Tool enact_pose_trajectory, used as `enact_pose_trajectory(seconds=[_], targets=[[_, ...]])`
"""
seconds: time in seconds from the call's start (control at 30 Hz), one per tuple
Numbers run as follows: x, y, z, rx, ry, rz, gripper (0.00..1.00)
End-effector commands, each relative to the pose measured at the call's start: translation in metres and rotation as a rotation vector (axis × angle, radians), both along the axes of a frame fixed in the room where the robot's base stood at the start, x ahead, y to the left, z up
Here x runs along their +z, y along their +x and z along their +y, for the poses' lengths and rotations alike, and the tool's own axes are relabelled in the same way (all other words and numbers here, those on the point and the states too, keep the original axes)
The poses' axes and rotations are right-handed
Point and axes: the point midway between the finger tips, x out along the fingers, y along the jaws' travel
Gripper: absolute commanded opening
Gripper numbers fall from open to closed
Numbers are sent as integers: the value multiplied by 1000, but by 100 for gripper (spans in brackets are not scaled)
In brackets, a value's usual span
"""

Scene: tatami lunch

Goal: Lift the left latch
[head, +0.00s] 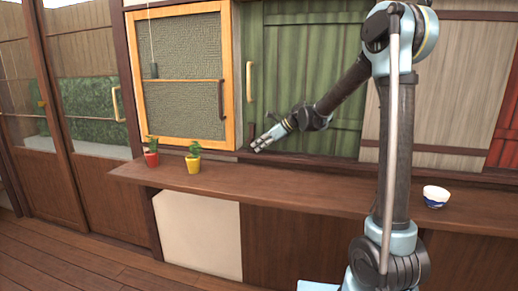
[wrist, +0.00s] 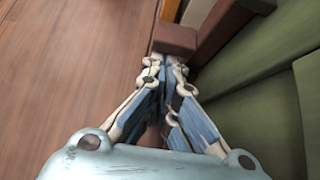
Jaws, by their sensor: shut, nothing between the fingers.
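A brown block (wrist: 175,38) lies just beyond the tips in that view. It may be the left latch, but I cannot tell. Whether the tips touch it is also unclear. No latch can be made out clearly in the head view.
A long wooden counter (head: 290,190) runs below the window. A green panel (head: 300,50) adjoins the window.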

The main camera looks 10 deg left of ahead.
Motion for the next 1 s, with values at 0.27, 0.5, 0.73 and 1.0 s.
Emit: enact_pose_trajectory(seconds=[0.27,0.5,0.73,1.0], targets=[[31,-1,1,2,0,0,0],[36,0,1,1,2,0,0],[38,0,0,0,4,0,0],[60,-3,-27,2,2,1,0]])
